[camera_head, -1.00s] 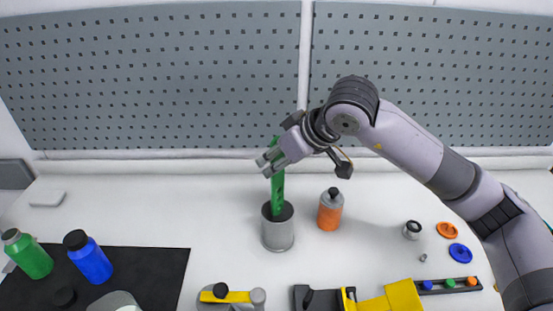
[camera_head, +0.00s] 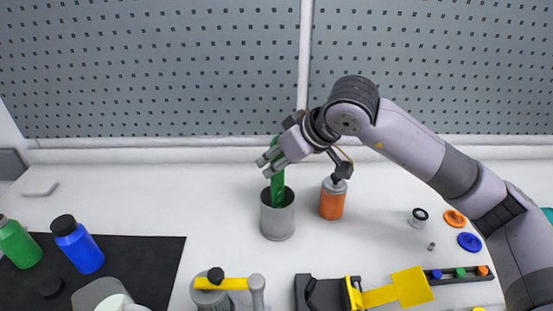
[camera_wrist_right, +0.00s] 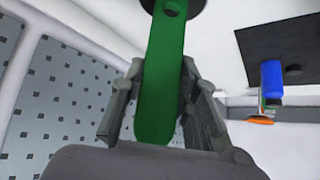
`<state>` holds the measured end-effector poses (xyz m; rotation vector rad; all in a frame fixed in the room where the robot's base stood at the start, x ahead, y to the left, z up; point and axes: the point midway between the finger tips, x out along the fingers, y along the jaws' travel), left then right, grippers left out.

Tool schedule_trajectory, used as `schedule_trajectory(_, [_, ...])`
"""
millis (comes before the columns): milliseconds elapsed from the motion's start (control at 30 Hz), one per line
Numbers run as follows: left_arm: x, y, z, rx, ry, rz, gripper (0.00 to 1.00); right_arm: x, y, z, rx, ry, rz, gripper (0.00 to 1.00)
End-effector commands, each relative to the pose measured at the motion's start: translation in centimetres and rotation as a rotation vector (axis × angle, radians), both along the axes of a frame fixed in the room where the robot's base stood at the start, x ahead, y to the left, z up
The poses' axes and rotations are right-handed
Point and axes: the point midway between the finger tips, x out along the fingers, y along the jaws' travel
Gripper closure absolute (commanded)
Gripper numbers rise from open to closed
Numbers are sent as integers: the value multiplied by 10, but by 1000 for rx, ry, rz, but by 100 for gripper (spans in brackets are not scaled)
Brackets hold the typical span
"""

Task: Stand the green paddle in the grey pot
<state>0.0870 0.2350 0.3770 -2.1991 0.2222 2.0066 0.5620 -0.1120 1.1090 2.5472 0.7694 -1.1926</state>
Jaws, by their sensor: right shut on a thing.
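The green paddle (camera_head: 277,186) is upright, with its lower end inside the mouth of the grey pot (camera_head: 277,221). My right gripper (camera_head: 270,161) is shut on the paddle's upper part, above the pot. In the right wrist view the paddle (camera_wrist_right: 160,70) runs between the two fingers (camera_wrist_right: 160,105) toward the dark pot opening (camera_wrist_right: 180,5). The paddle's lowest end is hidden inside the pot, so I cannot tell whether it touches the bottom. My left gripper is not in view.
An orange bottle (camera_head: 332,201) stands just right of the pot. Green (camera_head: 18,244) and blue (camera_head: 77,246) bottles stand on a black mat (camera_head: 150,255) at left. A yellow-handled device (camera_head: 222,284) and a yellow-black fixture (camera_head: 385,293) are in front.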

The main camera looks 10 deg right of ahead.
Motion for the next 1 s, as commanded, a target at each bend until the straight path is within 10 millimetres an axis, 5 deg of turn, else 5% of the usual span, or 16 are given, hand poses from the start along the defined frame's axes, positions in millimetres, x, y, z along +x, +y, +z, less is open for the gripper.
schedule_trajectory(367, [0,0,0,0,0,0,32,0,0,0,0,0,0,48])
schedule_trajectory(667, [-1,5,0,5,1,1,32,-1,0,1,0,0,0,48])
schedule_trajectory(1000, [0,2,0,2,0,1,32,-27,-20,42,-1,-7,-3,48])
